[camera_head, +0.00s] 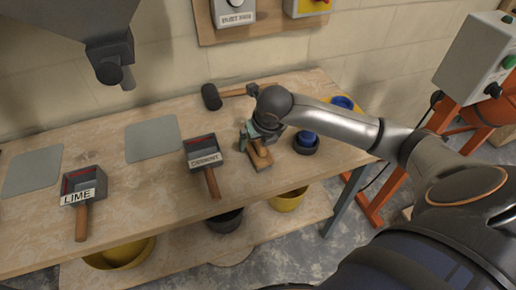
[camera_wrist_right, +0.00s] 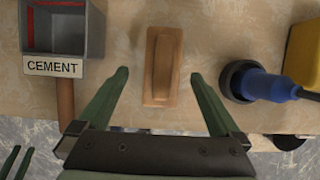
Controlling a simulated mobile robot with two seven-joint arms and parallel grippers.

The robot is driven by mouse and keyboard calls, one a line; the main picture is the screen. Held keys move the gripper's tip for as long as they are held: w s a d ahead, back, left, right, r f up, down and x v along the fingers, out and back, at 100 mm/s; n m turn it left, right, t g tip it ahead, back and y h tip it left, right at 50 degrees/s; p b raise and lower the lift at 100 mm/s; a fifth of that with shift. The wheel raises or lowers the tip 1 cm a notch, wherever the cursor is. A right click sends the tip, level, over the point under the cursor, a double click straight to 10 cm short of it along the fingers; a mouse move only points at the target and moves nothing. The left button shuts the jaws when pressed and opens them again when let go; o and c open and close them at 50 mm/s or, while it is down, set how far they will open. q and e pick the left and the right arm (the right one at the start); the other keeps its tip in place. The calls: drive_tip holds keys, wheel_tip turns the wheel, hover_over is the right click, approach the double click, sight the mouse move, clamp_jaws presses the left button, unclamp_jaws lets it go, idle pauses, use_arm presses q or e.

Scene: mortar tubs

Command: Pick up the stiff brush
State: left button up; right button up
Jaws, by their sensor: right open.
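A narrow wooden block with a raised grip (camera_wrist_right: 162,65) lies on the workbench. It may be the stiff brush, but no bristles show. My right gripper (camera_head: 257,147) is open above this block in the head view. In the right wrist view the two green fingers (camera_wrist_right: 158,76) stand apart on either side of the block, with a gap to each side and nothing held. The fingers partly hide the block (camera_head: 262,163) in the head view. Two green finger-like tips, perhaps of my left gripper (camera_wrist_right: 15,160), show at the lower left of the wrist view.
A blue item with a dark round base (camera_wrist_right: 243,81) is right of the block. A CEMENT scoop (camera_head: 201,150) lies close left, its handle toward the front edge. A mallet (camera_head: 212,96) lies behind. A LIME scoop (camera_head: 82,186) and grey mats (camera_head: 152,139) are farther left.

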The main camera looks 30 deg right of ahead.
sight(259, 142)
drive_tip(key=shift+x, duration=1.95)
drive_tip(key=shift+d+r, duration=0.1)
drive_tip(key=shift+d, duration=0.1)
drive_tip(key=shift+c, duration=0.4)
drive_tip(key=shift+w, duration=0.1)
drive_tip(key=c, duration=1.5)
drive_tip(key=shift+r, duration=0.55)
wheel_tip(259, 142, up, 2)
drive_tip(key=shift+d+r, duration=0.15)
drive_tip(key=shift+r, duration=0.1)
drive_tip(key=s+d+r+b, duration=0.1)
drive_tip(key=s+d+r, duration=0.1)
drive_tip(key=s+r, duration=0.1)
drive_tip(key=s+d+r+b, duration=0.1)
drive_tip(key=s+d+r, duration=0.1)
drive_tip(key=s, duration=0.3)
drive_tip(key=s+d+r+b, duration=0.2)
drive_tip(key=s+r, duration=0.2)
drive_tip(key=shift+s+r, duration=0.2)
drive_tip(key=shift+s, duration=0.1)
